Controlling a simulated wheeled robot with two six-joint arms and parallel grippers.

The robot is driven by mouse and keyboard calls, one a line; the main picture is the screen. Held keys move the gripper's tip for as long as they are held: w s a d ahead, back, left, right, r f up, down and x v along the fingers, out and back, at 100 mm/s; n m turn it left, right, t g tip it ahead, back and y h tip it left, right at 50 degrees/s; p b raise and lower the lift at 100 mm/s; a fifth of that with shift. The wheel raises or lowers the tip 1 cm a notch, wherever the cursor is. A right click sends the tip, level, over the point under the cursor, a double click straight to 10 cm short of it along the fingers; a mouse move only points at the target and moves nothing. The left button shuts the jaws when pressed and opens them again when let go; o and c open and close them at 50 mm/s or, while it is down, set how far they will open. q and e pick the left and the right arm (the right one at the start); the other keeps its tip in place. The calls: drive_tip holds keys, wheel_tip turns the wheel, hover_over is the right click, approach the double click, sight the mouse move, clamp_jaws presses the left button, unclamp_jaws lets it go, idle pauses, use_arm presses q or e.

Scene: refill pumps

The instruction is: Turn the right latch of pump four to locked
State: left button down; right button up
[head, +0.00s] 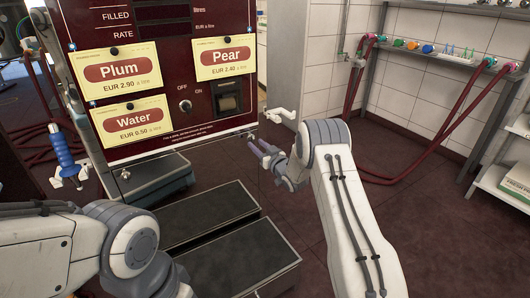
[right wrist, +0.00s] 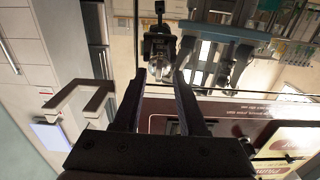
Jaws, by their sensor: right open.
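The dark red pump panel (head: 165,142) carries Plum, Water and Pear labels; no pump number is readable. A small silver fitting (head: 251,136) at its lower right corner looks like the right latch; its setting is too small to tell. A similar fitting (head: 125,174) is at the lower left corner. My right gripper (head: 259,147) is just below and right of the right fitting, and I cannot tell whether they touch. In the right wrist view its fingers (right wrist: 160,85) are apart with nothing visibly held. My left arm shows at the lower left, but its gripper is not seen.
A white bracket-shaped handle (head: 281,116) sits right of the panel; it also shows in the right wrist view (right wrist: 80,95). Black platforms (head: 232,262) lie below. A blue-handled nozzle (head: 62,150) hangs left. Red hoses (head: 430,172) loop at right. The floor between is clear.

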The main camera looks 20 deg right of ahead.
drive_tip(key=v, duration=0.8)
drive_tip(key=shift+s+p, duration=0.35)
drive_tip(key=shift+p, duration=0.05)
